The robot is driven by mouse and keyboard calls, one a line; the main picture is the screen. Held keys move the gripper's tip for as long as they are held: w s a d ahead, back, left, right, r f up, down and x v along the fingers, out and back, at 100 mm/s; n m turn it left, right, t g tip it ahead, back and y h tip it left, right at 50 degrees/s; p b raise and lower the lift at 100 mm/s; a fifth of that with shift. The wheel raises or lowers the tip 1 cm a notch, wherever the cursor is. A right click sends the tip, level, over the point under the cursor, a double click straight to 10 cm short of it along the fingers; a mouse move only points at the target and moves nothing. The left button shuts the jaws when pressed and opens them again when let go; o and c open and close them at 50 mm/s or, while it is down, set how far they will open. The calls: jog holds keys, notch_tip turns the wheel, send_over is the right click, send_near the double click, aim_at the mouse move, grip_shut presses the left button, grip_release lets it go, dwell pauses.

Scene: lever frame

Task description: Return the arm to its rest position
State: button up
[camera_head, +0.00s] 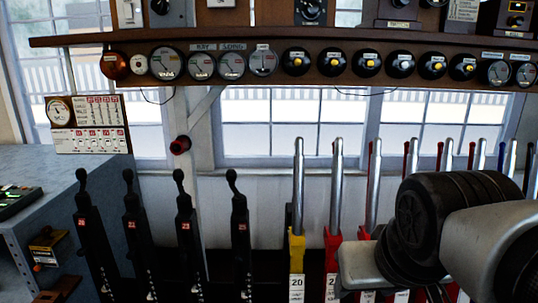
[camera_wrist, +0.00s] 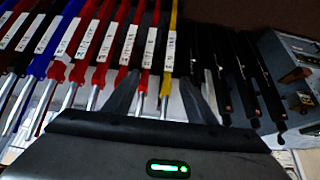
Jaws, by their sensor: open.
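My arm (camera_head: 465,235) fills the lower right of the head view, bent in front of the row of levers. My gripper (camera_wrist: 162,80) shows in the wrist view with its two dark fingers spread apart. Nothing is seen between the fingers except levers behind them. A yellow lever (camera_head: 297,248) labelled 20 stands upright left of my arm, with a red lever (camera_head: 332,245) beside it. The yellow lever also shows in the wrist view (camera_wrist: 169,50), beyond the fingers. Whether a finger touches any lever cannot be told. My arm hides the lower parts of the levers on the right.
Several black levers (camera_head: 186,235) stand to the left, with a grey cabinet (camera_head: 60,180) beyond them. A wooden shelf (camera_head: 280,42) with dials and bells spans the top. Further red and blue levers (camera_wrist: 65,30) crowd close together. Windows are behind.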

notch_tip(320, 180, up, 11)
jog(key=s+p, duration=0.2)
jog(key=p, duration=1)
jog(key=shift+s+a+g+p, duration=0.2)
jog(key=shift+a+g+p, duration=0.1)
jog(key=shift+a+p, duration=0.1)
jog(key=shift+f, duration=0.1)
